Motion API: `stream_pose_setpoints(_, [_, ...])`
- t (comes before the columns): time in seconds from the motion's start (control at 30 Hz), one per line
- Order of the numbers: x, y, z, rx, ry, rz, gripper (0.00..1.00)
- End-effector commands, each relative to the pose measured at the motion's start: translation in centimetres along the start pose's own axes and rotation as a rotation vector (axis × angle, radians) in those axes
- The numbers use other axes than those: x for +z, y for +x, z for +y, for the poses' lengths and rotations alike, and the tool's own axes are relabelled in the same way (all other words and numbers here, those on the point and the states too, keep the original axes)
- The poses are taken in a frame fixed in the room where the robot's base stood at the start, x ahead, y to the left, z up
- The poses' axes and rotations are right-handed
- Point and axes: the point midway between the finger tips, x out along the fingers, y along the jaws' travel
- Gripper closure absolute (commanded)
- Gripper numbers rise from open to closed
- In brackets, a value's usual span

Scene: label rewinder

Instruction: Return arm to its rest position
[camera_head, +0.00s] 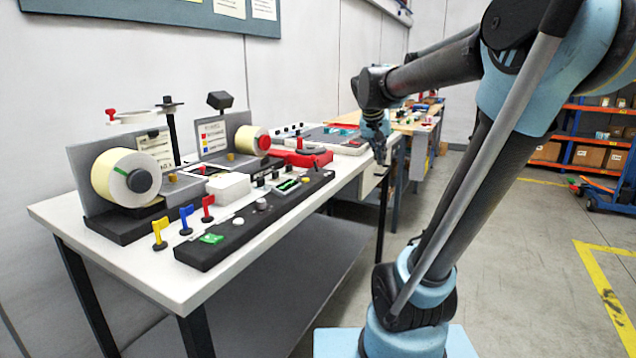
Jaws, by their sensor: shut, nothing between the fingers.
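My arm rises from its blue base at the lower right, bends at the top right, and reaches back left to a dark wrist. My gripper (379,154) hangs pointing down from that wrist, beyond the right edge of the white table (120,255). Its fingers are small in the picture, shut, with nothing held between them. It appears apart from the table and the things on it, though the exact gap is hard to judge.
The label rewinder with its large label roll (115,178) stands on the table. A second roll (247,141), a red tool (300,157) and a black control panel (255,215) with coloured keys sit there too. More benches stand behind.

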Motion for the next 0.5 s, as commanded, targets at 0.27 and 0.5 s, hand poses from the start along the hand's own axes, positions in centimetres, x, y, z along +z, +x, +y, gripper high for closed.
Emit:
stream_pose_setpoints(0.27, [11.6,2.3,2.8,-0.062,-0.084,-0.104,1.00])
stream_pose_setpoints(0.5, [21.3,4.8,3.7,-0.136,-0.162,-0.182,1.00])
